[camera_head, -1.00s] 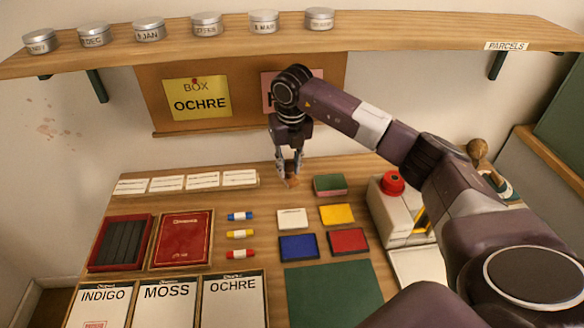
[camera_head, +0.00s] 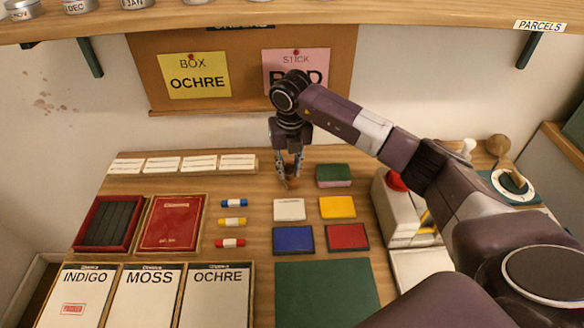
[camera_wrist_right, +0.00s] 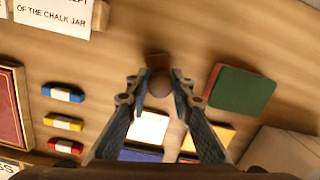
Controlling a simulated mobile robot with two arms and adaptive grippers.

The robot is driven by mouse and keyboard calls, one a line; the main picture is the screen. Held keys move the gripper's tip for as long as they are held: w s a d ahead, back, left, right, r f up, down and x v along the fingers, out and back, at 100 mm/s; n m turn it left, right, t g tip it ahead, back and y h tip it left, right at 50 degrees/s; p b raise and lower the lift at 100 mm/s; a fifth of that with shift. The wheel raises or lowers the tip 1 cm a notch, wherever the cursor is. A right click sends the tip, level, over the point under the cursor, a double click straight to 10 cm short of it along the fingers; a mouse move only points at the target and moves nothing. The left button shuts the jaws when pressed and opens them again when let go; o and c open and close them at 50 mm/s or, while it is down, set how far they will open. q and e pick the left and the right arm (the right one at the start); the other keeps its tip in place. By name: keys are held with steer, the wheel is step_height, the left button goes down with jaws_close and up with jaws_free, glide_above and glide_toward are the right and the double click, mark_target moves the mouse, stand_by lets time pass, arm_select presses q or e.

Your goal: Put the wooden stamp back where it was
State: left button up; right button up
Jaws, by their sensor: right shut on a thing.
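The wooden stamp (camera_head: 291,183) is brown, with a round knob handle. In the right wrist view the stamp (camera_wrist_right: 159,83) shows its knob between the fingers and part of its base (camera_wrist_right: 157,61) beyond. My right gripper (camera_head: 289,173) is shut on the stamp, over the back middle of the table, left of the green-and-pink block. Its two fingers flank the knob in the wrist view. I cannot tell whether the base touches the table. My left gripper is not in view.
The green-and-pink block (camera_head: 333,175) stands close on the right. Ink pads, white (camera_head: 289,210), yellow (camera_head: 337,207), blue (camera_head: 293,240) and red (camera_head: 347,237), lie nearer. Label cards (camera_head: 200,163) line the back left. A machine with a red button (camera_head: 397,181) stands right.

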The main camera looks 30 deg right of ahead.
mark_target(287, 167)
steer(key=shift+a, duration=0.35)
steer(key=o, duration=0.7)
steer(key=shift+f, duration=0.1)
steer(key=shift+c, duration=0.2)
steer(key=shift+o, duration=1.3)
steer(key=shift+d, duration=0.15)
steer(key=shift+r, duration=0.6)
steer(key=r, duration=0.3)
steer(key=r+b, duration=0.1)
steer(key=r, duration=0.1)
steer(key=shift+s+r, duration=0.2)
steer(key=shift+s, duration=0.1)
steer(key=shift+s+r, duration=0.1)
steer(key=shift+r, duration=0.55)
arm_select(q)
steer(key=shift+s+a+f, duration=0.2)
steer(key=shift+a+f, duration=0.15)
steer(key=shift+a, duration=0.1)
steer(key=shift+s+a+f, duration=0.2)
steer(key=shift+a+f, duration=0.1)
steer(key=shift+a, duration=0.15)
